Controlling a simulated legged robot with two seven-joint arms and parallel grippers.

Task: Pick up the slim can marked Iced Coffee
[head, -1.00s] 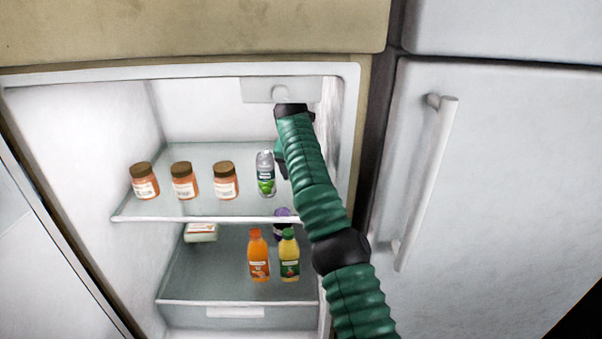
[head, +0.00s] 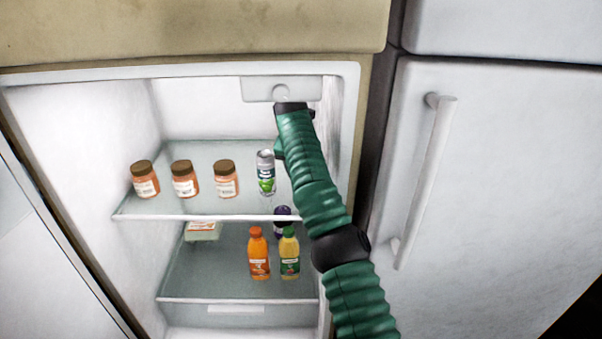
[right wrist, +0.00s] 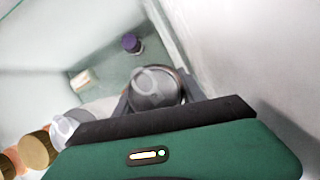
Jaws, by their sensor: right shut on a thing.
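My right gripper (right wrist: 158,92) is shut around a can with a round metal lid (right wrist: 152,86), seen from above in the right wrist view. The can's label is out of sight there, so I cannot read whether it says Iced Coffee. In the head view my green right arm hides the gripper and this can. A slim silver can with a green and white label (head: 265,173) stands on the upper shelf just left of my arm. Its writing is too small to read. My left gripper is not in view.
Several brown-lidded jars (head: 184,179) stand left on the upper shelf (head: 205,208). Below are an orange bottle (head: 259,255), a yellow bottle (head: 289,255), a purple-topped jar (head: 282,214) and a flat box (head: 203,230). The fridge's right wall (right wrist: 215,45) is close to the gripper.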

